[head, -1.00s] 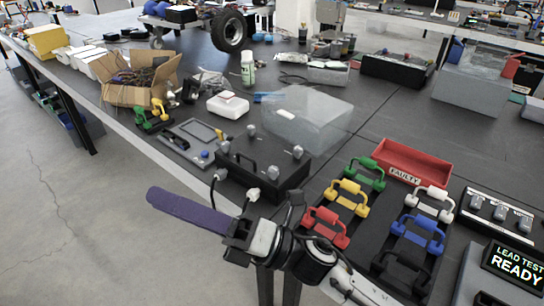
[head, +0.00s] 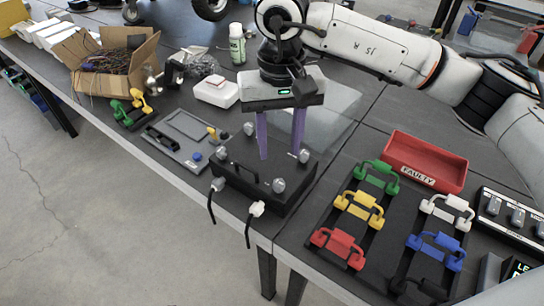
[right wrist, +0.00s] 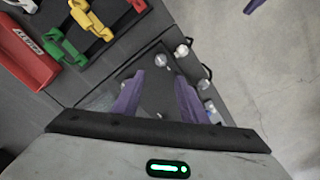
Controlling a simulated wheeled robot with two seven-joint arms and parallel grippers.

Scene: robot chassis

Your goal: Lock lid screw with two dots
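The black box (head: 240,185) has a lid with a dark handle and grey knob-like screws near its corners: back left (head: 248,129), left (head: 221,152), right (head: 303,156) and front (head: 279,185). Dots on the screws are too small to make out. My right gripper (head: 279,156) is open and points down above the lid, its purple fingers apart with nothing held between them. It also shows in the right wrist view (right wrist: 158,77); contact with the lid cannot be told. One purple finger, probably my left gripper's (right wrist: 255,5), shows at that view's top edge.
Two cable plugs (head: 257,208) sit at the box's front. A panel (head: 184,135) lies left, a clear cover (head: 335,112) behind. A red FAULTY bin (head: 425,163) and coloured handled modules (head: 338,247) stand to the right. The table's front edge is close.

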